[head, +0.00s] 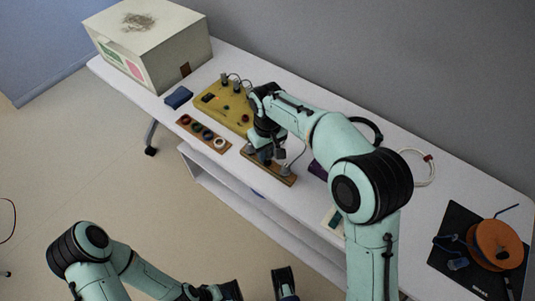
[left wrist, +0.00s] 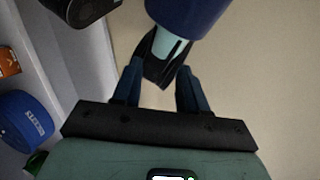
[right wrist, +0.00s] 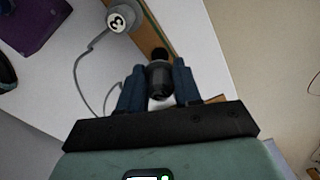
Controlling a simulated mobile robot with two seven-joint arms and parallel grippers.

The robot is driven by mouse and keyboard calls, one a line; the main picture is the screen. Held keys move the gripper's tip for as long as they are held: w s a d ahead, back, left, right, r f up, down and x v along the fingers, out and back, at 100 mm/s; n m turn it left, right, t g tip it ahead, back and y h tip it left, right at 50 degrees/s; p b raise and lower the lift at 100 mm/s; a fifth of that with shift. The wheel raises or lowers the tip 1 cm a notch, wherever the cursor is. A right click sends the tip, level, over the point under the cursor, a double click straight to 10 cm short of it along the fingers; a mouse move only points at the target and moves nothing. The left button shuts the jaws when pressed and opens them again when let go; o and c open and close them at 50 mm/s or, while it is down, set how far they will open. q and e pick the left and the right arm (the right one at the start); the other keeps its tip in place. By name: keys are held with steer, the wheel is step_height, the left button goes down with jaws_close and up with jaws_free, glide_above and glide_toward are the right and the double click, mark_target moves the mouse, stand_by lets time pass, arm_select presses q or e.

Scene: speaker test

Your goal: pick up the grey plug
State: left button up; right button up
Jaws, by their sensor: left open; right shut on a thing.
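In the right wrist view, my right gripper (right wrist: 157,72) is shut on a dark grey plug (right wrist: 158,82), which sits between its fingers with a round black end facing away. In the head view my right gripper (head: 265,156) is over the wooden strip (head: 283,179) at the table's front edge; the arm partly hides this area. My left gripper (left wrist: 152,76) is open and empty, away from the table.
A yellow panel with plugs (head: 211,101), a wooden strip with coloured rings (head: 184,122) and a dark blue block (head: 178,97) lie left of the right gripper. A large box (head: 182,62) stands at the far left. An orange reel (head: 494,240) lies on a black mat (head: 459,217) at right.

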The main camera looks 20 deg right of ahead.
arm_select(q)
steer(key=r+p, duration=0.1)
steer(key=p, duration=0.1)
steer(key=s+r+p, duration=0.1)
steer(key=r+p, duration=0.1)
steer(key=shift+s+r+g, duration=0.2)
steer(key=shift+g, duration=0.2)
arm_select(e)
step_height(320, 180, up, 17)
steer(key=shift+r, duration=0.1)
arm_select(q)
steer(key=shift+r, duration=0.1)
steer(key=r+p, duration=0.2)
steer(key=w+r+p, duration=0.1)
steer(key=r+p, duration=0.1)
steer(key=shift+w, duration=0.15)
arm_select(e)
step_height(320, 180, up, 4)
steer(key=shift+f, duration=0.1)
